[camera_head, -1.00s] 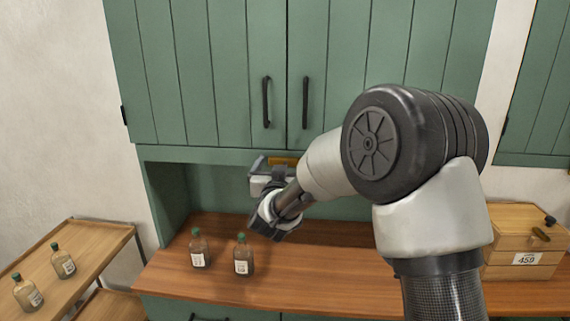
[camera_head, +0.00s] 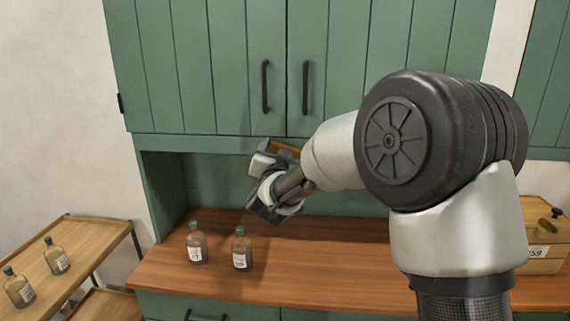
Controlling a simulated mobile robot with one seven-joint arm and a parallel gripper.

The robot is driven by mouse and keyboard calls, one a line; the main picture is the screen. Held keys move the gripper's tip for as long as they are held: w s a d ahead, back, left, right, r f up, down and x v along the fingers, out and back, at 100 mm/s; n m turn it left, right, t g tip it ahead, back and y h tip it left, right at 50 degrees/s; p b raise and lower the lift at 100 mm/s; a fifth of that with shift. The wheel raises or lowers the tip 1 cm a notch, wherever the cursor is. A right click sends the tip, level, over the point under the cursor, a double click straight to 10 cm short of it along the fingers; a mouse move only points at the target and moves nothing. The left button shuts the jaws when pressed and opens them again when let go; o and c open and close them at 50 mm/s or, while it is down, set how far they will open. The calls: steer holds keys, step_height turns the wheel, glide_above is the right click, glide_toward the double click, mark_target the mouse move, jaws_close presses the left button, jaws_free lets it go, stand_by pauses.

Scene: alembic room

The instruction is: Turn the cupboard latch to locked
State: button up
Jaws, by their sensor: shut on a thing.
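The green cupboard (camera_head: 200,75) has two upper doors, both shut, with dark vertical handles (camera_head: 265,87) on either side of the middle seam. A brass-coloured latch piece (camera_head: 284,147) shows at the bottom edge of the doors, just below the seam. My gripper (camera_head: 277,152) is at this latch and shut on it, its body tilted below the doors. My wrist and forearm cover part of the latch and the fingertips, so the latch's exact angle is hard to tell.
Two labelled bottles (camera_head: 197,243) (camera_head: 242,250) stand on the wooden counter (camera_head: 330,260) below my gripper. More bottles (camera_head: 56,256) stand on a side table at left. A numbered wooden box (camera_head: 545,250) is at right, partly behind my arm. The counter's middle is clear.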

steer(key=shift+d+f+m+b, duration=0.1)
steer(key=shift+f+m+b, duration=0.05)
steer(key=shift+m+b, duration=2.35)
steer(key=shift+d+f+m+b, duration=0.1)
steer(key=shift+f+m+b, duration=0.05)
steer(key=shift+m+b, duration=2.35)
steer(key=shift+d+f+m+b, duration=0.1)
steer(key=shift+f+m+b, duration=0.05)
steer(key=shift+m+b, duration=2.35)
steer(key=shift+a+b, duration=0.1)
steer(key=shift+b, duration=0.4)
steer(key=shift+r, duration=0.1)
steer(key=o, duration=1)
steer(key=shift+o, duration=0.2)
steer(key=shift+s, duration=0.1)
